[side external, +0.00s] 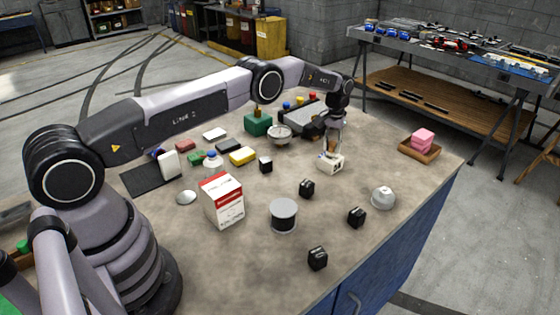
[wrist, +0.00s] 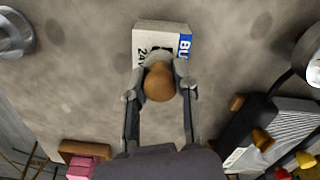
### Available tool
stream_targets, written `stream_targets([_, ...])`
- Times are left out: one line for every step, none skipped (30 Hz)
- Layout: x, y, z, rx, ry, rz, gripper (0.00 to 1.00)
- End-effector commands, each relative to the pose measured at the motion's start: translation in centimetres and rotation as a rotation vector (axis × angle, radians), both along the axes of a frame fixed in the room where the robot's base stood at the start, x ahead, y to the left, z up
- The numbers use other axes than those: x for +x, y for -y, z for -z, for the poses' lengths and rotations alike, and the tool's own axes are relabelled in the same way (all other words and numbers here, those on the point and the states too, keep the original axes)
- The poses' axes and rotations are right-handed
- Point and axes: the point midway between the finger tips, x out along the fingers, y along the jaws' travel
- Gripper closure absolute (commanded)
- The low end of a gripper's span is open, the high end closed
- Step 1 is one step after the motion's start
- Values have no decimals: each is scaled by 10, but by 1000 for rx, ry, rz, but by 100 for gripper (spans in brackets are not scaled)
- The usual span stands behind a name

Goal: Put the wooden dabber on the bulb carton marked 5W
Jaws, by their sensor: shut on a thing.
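My gripper (wrist: 160,92) points down near the far right of the bench and is shut on the wooden dabber, whose round brown knob (wrist: 158,82) shows between the fingertips. A small white carton (wrist: 160,42) lies directly below, with a blue band reading "BU" and dark print starting with "24"; the rest is covered. In the side view the carton (side external: 330,165) sits right under my gripper (side external: 333,150). A 5W mark cannot be read in either view. Whether the dabber touches the carton's top cannot be told.
Several small black blocks (side external: 307,188) stand in front of the carton, with a wire spool (side external: 283,216) and a red-white box (side external: 222,201). A white domed item (side external: 383,197) is to the right. A wooden tray with pink blocks (side external: 422,142) is at the right edge.

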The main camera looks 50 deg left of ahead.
Motion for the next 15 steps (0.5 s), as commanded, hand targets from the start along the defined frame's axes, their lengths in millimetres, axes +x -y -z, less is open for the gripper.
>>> stream_targets([0, 0, 2, 0, 2, 0, 100])
stream_targets([1, 0, 2, 0, 2, 0, 100])
stream_targets([1, 0, 2, 0, 3, 0, 100])
stream_targets([1, 0, 2, 0, 3, 0, 100])
stream_targets([1, 0, 2, 0, 3, 0, 100])
stream_targets([1, 0, 2, 0, 3, 0, 100])
stream_targets([0, 0, 2, 0, 3, 0, 100])
stream_targets([0, 0, 2, 0, 2, 0, 100])
stream_targets([0, 0, 3, 0, 2, 0, 100])
stream_targets([0, 0, 4, 0, 2, 0, 100])
stream_targets([0, 0, 5, 0, 2, 0, 100])
stream_targets([0, 0, 6, 0, 2, 0, 100])
stream_targets([0, 0, 6, 0, 2, 0, 70])
stream_targets([0, 0, 6, 0, 2, 0, 66])
stream_targets([0, 0, 6, 0, 2, 0, 60])
